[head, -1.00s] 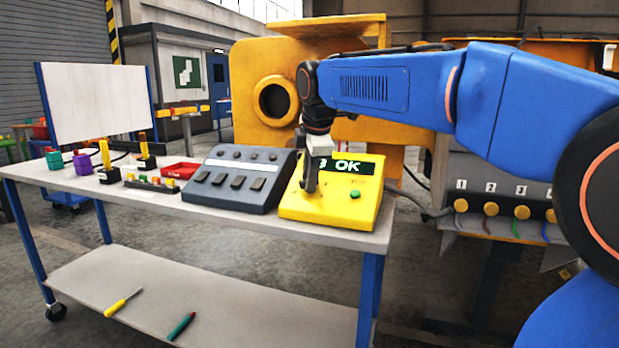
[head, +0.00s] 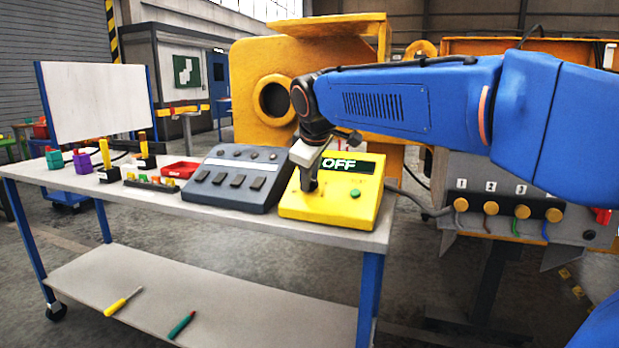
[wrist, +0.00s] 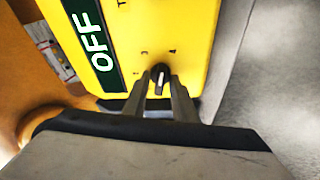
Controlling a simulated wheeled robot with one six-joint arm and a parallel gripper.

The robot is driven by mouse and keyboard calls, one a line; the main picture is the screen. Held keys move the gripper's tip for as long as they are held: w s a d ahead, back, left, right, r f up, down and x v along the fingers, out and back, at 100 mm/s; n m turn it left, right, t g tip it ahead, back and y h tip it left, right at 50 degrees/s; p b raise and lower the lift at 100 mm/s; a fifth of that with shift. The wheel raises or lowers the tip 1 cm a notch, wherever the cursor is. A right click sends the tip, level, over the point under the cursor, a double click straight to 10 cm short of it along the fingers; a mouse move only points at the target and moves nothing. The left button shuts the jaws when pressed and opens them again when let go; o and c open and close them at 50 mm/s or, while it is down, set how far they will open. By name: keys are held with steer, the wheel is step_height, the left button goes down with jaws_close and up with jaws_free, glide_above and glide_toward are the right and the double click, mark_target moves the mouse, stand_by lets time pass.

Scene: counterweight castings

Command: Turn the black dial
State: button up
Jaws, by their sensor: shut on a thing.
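The black dial (wrist: 160,72) sits on the top face of a yellow box (head: 345,205) at the right end of the bench. In the wrist view it is a round black knob with a pale pointer line, and small marks lie around it. My gripper (wrist: 168,88) is shut on the dial from above, its two dark fingers at its sides. In the head view my gripper (head: 308,185) hides the dial. The display (head: 347,165) on the box reads OFF; it also shows in the wrist view (wrist: 97,45). A green button (head: 355,193) is right of the gripper.
A dark grey pedal-like console (head: 235,178) stands directly left of the yellow box. A red tray (head: 180,170) and several coloured parts lie further left on the bench (head: 150,205). A grey panel with numbered yellow knobs (head: 491,208) stands at right.

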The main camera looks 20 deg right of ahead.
steer(key=shift+m+t+h, duration=0.3)
steer(key=shift+m+h, duration=0.1)
steer(key=shift+m, duration=1.3)
steer(key=o, duration=0.7)
steer(key=shift+s, duration=0.1)
steer(key=v, duration=1.7)
steer(key=shift+s+a+r, duration=0.1)
steer(key=shift+a+r, duration=0.05)
steer(key=shift+a, duration=0.05)
